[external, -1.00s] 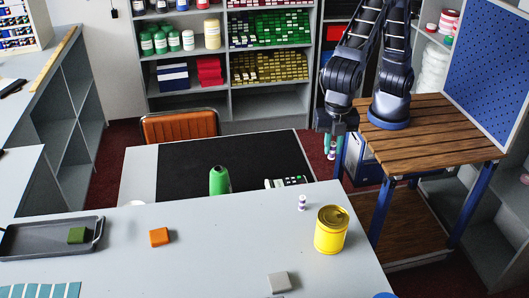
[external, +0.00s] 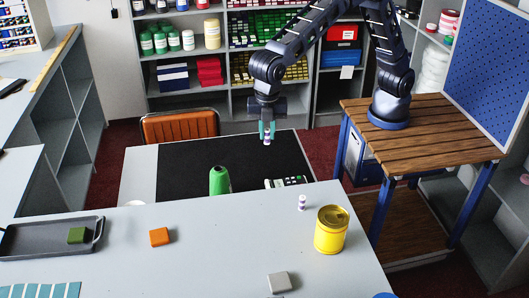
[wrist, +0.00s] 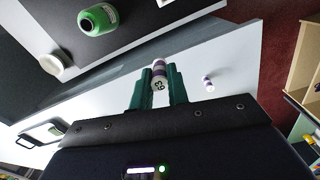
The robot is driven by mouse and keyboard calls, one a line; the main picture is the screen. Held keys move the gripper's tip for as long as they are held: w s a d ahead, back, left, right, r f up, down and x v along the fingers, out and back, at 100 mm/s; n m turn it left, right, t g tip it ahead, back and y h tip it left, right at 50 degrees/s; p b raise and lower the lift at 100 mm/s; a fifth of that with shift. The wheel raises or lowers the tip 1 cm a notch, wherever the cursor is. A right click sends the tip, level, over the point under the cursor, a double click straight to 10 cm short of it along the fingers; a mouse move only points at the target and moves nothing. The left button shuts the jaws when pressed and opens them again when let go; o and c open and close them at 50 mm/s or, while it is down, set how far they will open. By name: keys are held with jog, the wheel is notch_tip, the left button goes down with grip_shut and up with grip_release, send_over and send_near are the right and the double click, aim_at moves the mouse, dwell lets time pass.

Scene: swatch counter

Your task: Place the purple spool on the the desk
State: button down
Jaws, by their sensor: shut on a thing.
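My gripper (external: 267,128) is shut on a small white spool with purple bands (external: 267,139) and holds it raised, in the external view in front of the desk's far edge. In the wrist view the held spool (wrist: 159,76) sits between the green fingertips (wrist: 160,86) and shows a dark number mark. The desk (external: 140,170) has a black mat (external: 200,155) over much of its top. A similar purple-banded white spool (external: 302,202) stands on the light grey counter (external: 220,250) in front; it also shows in the wrist view (wrist: 207,84).
A green bottle-like object (external: 219,181) and a keypad device (external: 287,183) are at the desk's near side. A yellow can (external: 331,230), orange block (external: 159,237), grey block (external: 279,282) and dark tray (external: 40,240) are on the counter. An orange chair (external: 180,125) is behind the desk. The mat's middle looks clear.

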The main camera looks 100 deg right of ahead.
jog(key=w+d+f, duration=0.4)
jog(key=w+d, duration=0.1)
jog(key=d, duration=0.6)
jog(key=w+d+f, duration=0.4)
jog(key=w+d, duration=0.1)
jog(key=d, duration=0.5)
jog(key=w+d+f, duration=0.4)
jog(key=w+d, duration=0.1)
jog(key=d, duration=0.6)
jog(key=shift+m, duration=0.4)
notch_tip(320, 180, down, 19)
jog(key=shift+a+r, duration=0.15)
jog(key=c, duration=1.6)
grip_release()
jog(key=shift+o, duration=1.2)
